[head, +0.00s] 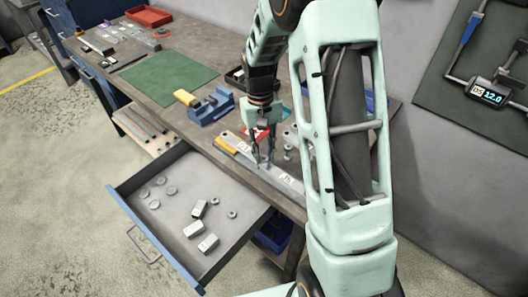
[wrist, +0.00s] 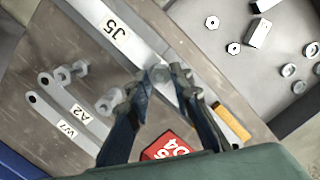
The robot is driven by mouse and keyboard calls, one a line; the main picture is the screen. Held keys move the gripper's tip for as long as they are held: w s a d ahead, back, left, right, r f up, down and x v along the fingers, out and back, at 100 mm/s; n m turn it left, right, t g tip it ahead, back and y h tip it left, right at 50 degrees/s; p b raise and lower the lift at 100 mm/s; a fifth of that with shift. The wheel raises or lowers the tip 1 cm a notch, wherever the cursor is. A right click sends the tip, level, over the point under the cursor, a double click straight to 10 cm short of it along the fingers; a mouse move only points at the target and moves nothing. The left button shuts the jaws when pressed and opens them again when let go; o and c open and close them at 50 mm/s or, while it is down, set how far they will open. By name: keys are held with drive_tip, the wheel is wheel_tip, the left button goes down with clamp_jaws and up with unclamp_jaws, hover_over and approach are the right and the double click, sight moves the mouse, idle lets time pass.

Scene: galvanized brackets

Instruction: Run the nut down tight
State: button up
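A long grey metal bracket labelled J5 (wrist: 92,17) lies on the workbench, and it also shows in the head view (head: 285,181). A grey nut (wrist: 159,75) sits on the bracket, between my fingertips. My gripper (wrist: 161,82) points down at the bracket, its two fingers close on either side of the nut and seemingly touching it. In the head view my gripper (head: 264,160) is low over the bench near its front edge. The threads under the nut are hidden.
Loose bolts (wrist: 70,73) and strips labelled A2 and W7 (wrist: 62,117) lie beside the bracket. A red marked piece (wrist: 167,147) is near the fingers. An open drawer (head: 172,205) holds nuts and blocks. A blue vise (head: 211,108) and green mat (head: 168,76) are farther back.

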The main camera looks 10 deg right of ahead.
drive_tip(key=o, duration=0.6)
drive_tip(key=shift+a, duration=0.15)
drive_tip(key=shift+c, duration=0.2)
wheel_tip(320, 180, up, 12)
drive_tip(key=w, duration=0.1)
drive_tip(key=shift+w, duration=0.35)
